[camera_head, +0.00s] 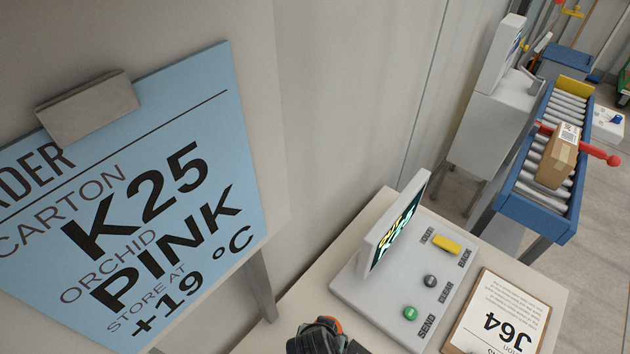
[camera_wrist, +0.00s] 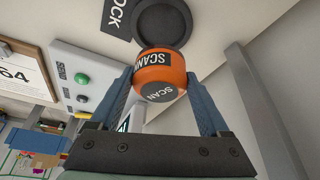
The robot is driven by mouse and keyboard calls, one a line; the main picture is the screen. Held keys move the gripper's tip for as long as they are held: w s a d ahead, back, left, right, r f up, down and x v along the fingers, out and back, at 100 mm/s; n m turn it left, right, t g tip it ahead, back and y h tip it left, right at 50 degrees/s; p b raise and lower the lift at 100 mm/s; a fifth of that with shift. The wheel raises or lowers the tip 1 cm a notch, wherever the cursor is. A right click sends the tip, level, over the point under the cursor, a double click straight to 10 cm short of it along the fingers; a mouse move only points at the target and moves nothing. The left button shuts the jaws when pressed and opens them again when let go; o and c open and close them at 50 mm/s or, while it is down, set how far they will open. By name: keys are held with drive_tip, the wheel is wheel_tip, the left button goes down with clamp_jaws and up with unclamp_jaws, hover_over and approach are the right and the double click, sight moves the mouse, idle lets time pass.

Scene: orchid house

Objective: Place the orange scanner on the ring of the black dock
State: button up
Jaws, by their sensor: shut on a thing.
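The orange scanner (camera_wrist: 160,70) is a short rounded cylinder with black SCAN labels, seen in the wrist view. My gripper (camera_wrist: 159,80) is shut on it, with one blue finger on each side. The black dock (camera_wrist: 163,22) is a round dark ring just beyond the scanner, beside a black label ending in "OCK". The scanner's edge overlaps the ring's near edge in the picture; I cannot tell whether they touch. In the head view a dark shape with an orange edge shows at the bottom edge, too cut off to tell what it is.
A grey console (camera_head: 390,285) with a tilted screen and green, black and yellow buttons stands on the pale table. A clipboard (camera_head: 497,318) marked J64 lies to its right. A blue order board (camera_head: 130,190) fills the left. A roller conveyor (camera_head: 540,215) with a carton (camera_head: 557,160) stands beyond.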

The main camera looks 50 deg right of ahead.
wheel_tip(320, 180, down, 4)
drive_tip(key=shift+s+r, duration=0.1)
drive_tip(key=shift+s, duration=0.05)
drive_tip(key=shift+f, duration=2.35)
drive_tip(key=shift+f, duration=0.2)
drive_tip(key=o, duration=1.3)
drive_tip(key=shift+r, duration=0.1)
drive_tip(key=shift+r, duration=0.25)
drive_tip(key=v, duration=1.1)
drive_tip(key=shift+a+r+p, duration=0.15)
drive_tip(key=shift+r+p, duration=0.15)
drive_tip(key=shift+r, duration=0.05)
